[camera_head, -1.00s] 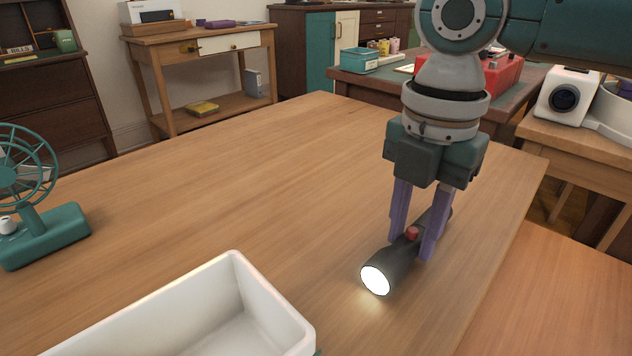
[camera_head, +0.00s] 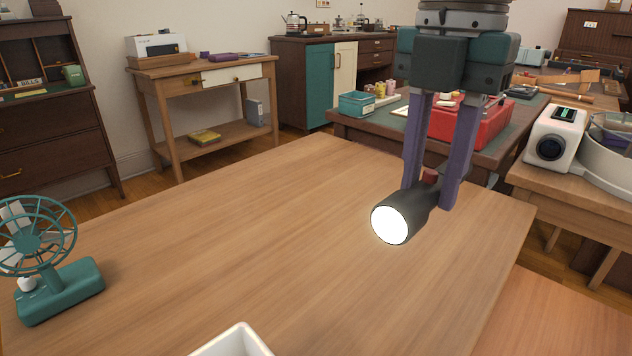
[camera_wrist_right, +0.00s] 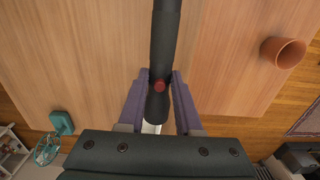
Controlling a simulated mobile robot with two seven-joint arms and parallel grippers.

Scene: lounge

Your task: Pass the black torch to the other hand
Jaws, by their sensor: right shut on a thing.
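The black torch (camera_head: 403,215) is in the air above the wooden table (camera_head: 250,230), its lit white lens facing the head camera. My right gripper (camera_head: 432,198) points down and is shut on the torch's body, one purple finger on each side, near the red button. In the right wrist view the torch (camera_wrist_right: 165,40) runs between the fingers (camera_wrist_right: 158,88), with the red button (camera_wrist_right: 159,86) between the fingertips. My left gripper is in neither view.
A teal fan (camera_head: 55,270) stands at the table's left. A white bin (camera_head: 238,342) is at the front edge of the view. A terracotta pot (camera_wrist_right: 283,52) shows in the right wrist view. The table's middle is clear.

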